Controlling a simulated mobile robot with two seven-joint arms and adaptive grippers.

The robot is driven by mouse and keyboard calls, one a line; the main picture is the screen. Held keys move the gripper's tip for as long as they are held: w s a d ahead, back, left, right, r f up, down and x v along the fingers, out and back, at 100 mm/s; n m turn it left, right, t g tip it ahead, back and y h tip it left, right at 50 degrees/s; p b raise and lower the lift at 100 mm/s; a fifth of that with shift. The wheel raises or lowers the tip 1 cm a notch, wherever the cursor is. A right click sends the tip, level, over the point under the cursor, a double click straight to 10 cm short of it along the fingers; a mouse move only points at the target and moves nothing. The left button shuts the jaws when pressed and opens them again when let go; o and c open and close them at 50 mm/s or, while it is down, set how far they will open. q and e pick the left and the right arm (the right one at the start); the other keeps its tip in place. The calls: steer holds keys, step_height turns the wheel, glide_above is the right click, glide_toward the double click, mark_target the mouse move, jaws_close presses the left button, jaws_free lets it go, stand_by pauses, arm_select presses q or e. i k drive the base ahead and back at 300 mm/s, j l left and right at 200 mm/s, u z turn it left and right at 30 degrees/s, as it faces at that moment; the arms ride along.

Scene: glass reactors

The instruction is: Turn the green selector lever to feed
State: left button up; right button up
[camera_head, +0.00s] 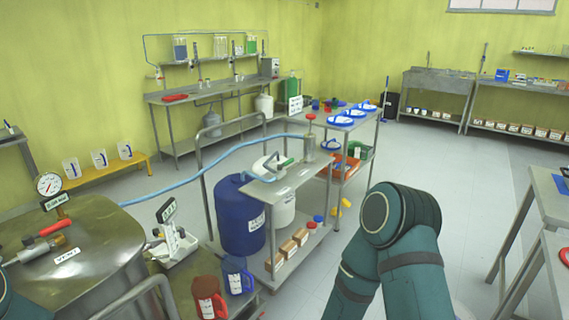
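A small valve assembly (270,170) with a blue hose joined to it sits on top of the steel cart (303,178). A short green lever (285,163) shows on it, slanting; its setting is too small to read. Only a sliver of my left arm shows at the left edge. Neither gripper is in view.
A steel vessel (88,240) with a red-handled valve (55,228) and gauge (48,184) stands at the left. A blue drum (238,218) is on the cart's left side. Red (209,298) and blue (237,275) jugs sit low in front. Open floor (440,165) lies to the right.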

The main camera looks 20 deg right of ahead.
mark_target(279, 166)
steer(key=i+l, duration=1.6)
steer(key=l, duration=0.2)
